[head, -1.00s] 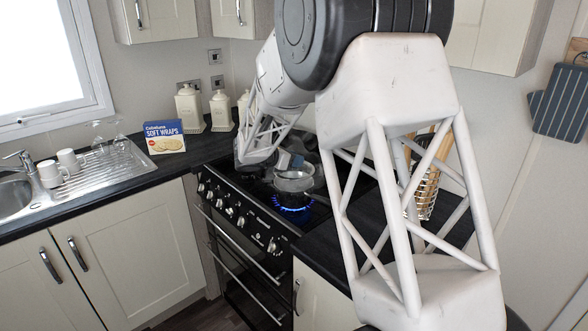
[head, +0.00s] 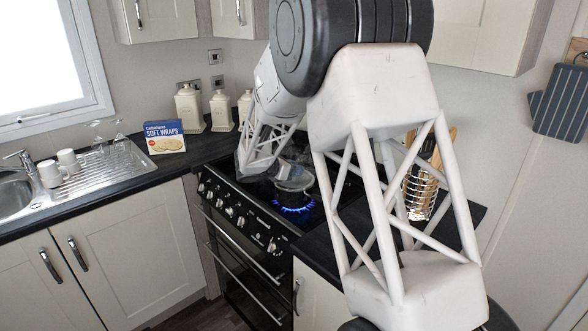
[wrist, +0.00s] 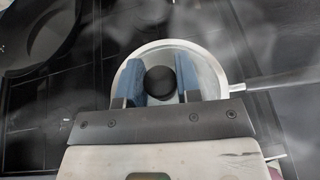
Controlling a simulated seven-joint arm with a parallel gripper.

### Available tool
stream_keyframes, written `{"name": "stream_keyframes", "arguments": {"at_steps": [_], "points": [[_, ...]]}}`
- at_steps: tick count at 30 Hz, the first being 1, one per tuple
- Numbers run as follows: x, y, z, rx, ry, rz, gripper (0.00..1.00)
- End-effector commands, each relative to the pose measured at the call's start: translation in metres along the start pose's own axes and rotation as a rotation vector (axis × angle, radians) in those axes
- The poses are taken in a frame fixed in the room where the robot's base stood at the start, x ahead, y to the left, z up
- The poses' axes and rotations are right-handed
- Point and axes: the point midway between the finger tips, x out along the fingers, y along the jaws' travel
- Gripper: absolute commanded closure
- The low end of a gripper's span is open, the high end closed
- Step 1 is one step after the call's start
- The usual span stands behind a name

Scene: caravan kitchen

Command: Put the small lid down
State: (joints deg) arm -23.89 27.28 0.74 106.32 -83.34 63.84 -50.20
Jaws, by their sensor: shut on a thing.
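The small lid is a round glass disc with a pale metal rim (wrist: 215,60) and a black knob (wrist: 160,80), in the wrist view. My gripper (wrist: 160,78) has its blue fingers on both sides of the knob and is shut on the lid. In the head view my gripper (head: 284,168) is low over the hob, mostly hidden by my arm. A small saucepan (head: 291,195) is beneath it, over a lit blue burner. A long grey handle (wrist: 285,79) reaches right in the wrist view. I cannot tell whether the lid touches the saucepan.
The blue flame (head: 293,209) burns at the hob's front right. A large dark pan (wrist: 42,32) is at upper left in the wrist view. A wire utensil holder (head: 421,197) stands right of the hob. A soft wraps box (head: 164,137) and cream canisters (head: 190,108) are at left.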

Motion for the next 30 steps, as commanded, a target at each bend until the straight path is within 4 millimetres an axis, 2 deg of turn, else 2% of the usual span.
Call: {"name": "stream_keyframes", "arguments": {"at_steps": [6, 7, 12, 26, 30], "points": [[0.002, 0.000, -0.004, -0.001, 0.000, 0.000, 0.97], [0.002, 0.000, -0.005, -0.001, 0.000, 0.000, 0.65], [0.002, 0.000, -0.004, -0.001, 0.000, 0.000, 0.43], [-0.001, 0.000, 0.003, 0.001, 0.000, 0.001, 0.43], [-0.013, 0.001, 0.003, -0.001, 0.000, 0.002, 0.43]]}}
